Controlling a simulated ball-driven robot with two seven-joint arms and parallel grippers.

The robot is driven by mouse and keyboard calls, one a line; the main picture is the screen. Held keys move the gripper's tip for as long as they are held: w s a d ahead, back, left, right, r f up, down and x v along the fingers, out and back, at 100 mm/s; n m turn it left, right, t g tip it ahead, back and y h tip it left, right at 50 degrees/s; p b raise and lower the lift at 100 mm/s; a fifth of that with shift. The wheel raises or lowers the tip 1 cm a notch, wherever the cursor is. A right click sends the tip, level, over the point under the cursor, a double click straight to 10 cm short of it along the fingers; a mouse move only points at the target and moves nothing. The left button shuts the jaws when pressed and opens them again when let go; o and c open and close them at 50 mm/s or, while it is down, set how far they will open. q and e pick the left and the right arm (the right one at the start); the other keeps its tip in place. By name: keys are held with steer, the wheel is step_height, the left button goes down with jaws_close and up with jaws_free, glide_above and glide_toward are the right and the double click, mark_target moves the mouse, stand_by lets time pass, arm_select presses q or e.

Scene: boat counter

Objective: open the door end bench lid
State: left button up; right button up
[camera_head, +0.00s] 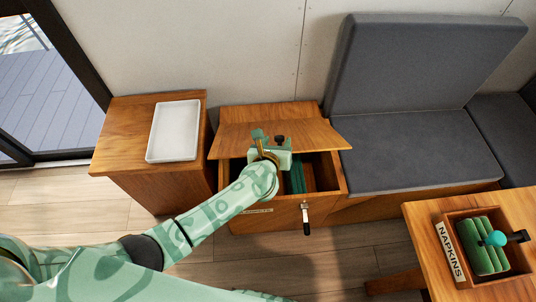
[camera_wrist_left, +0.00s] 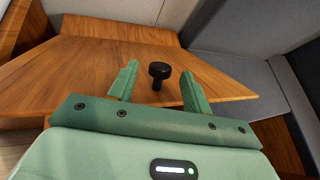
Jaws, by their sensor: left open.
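The door end bench lid (camera_head: 240,134) is a wooden panel, tilted up over the bench box, with the dark inside showing below its front edge. Its black knob (camera_head: 280,139) stands on the lid; it also shows in the left wrist view (camera_wrist_left: 158,72). My left gripper (camera_head: 275,152) is at the lid's front part. In the left wrist view its fingers are open, one on each side of the knob, with gaps beside it. I cannot tell whether the fingers touch the lid (camera_wrist_left: 85,72). My right gripper is not in view.
A metal latch with a black handle (camera_head: 306,218) is on the bench front (camera_head: 270,219). Something green (camera_head: 297,177) lies inside. A cabinet with a white tray (camera_head: 174,131) stands left, a grey cushioned seat (camera_head: 410,150) right. A table with a napkin box (camera_head: 452,251) is front right.

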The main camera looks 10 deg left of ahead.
arm_select(q)
steer(key=p+v, duration=0.4)
steer(key=v, duration=0.8)
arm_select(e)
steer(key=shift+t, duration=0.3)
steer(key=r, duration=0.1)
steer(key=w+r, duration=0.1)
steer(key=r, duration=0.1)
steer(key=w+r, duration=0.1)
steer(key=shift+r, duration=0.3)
arm_select(q)
steer(key=shift+a, duration=0.15)
